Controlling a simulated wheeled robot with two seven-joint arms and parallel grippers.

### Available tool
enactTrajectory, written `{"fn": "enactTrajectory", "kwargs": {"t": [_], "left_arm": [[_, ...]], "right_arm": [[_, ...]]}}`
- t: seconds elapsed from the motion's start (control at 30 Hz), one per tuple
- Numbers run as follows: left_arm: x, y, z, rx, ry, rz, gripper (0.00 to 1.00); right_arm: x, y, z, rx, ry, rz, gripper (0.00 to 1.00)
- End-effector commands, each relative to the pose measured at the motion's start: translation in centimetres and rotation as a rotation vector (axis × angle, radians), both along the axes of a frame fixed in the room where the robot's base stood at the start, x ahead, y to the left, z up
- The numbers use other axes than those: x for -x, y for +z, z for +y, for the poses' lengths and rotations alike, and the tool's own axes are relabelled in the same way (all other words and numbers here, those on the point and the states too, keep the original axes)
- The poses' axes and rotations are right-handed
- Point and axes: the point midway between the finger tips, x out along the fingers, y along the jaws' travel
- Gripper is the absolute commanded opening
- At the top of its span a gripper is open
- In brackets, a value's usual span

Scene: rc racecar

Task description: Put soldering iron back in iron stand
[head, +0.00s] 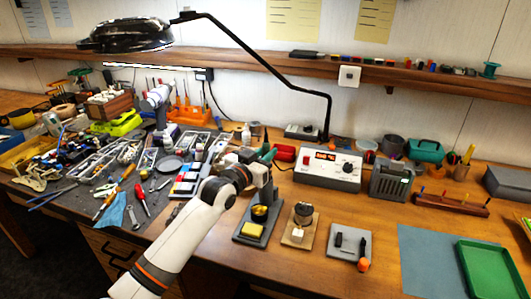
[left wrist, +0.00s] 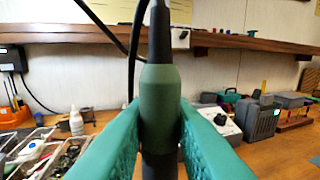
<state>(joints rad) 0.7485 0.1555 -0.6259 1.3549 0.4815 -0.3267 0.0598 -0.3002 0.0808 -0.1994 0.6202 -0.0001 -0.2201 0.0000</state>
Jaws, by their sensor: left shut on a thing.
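The soldering iron is upright in my left gripper (head: 267,156), its dark tapered end (head: 265,138) pointing up. In the left wrist view the teal fingers close on both sides of its green grip (left wrist: 161,100), with the black section (left wrist: 159,35) above. The iron stand (head: 247,236) is a dark base with a yellow sponge and a round brass-coloured part, on the bench. My left gripper is above and behind the stand in the head view. My wrist hides part of the iron and the stand's upper part. My right gripper is not seen.
A soldering station (head: 328,168) with a red display stands right of the gripper. A small wooden-based holder (head: 300,228) and a grey plate (head: 349,243) with black pieces sit right of the stand. Tools and trays crowd the left. A lamp arm (head: 270,65) spans above.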

Motion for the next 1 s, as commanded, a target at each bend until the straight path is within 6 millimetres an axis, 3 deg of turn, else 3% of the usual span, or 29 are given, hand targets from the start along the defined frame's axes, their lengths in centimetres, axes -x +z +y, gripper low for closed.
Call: {"fn": "enactTrajectory", "kwargs": {"t": [0.37,0.4,0.53,0.73,0.87,1.0], "left_arm": [[0.00,-0.38,0.00,0.000,0.000,0.000,0.00],[0.00,-0.38,0.00,0.000,0.000,0.000,0.24],[0.00,-0.37,0.00,0.000,0.000,0.000,0.45],[0.00,-0.37,0.00,0.000,0.000,0.000,0.46],[0.00,-0.42,0.00,-0.001,0.000,0.001,0.64],[0.00,-0.41,0.00,0.000,0.000,0.000,0.64]], "right_arm": [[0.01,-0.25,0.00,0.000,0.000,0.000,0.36],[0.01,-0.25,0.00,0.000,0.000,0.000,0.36],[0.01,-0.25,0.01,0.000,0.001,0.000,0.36],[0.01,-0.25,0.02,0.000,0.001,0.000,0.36],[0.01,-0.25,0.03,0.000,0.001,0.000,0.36],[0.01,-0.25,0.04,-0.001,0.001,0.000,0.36]]}}
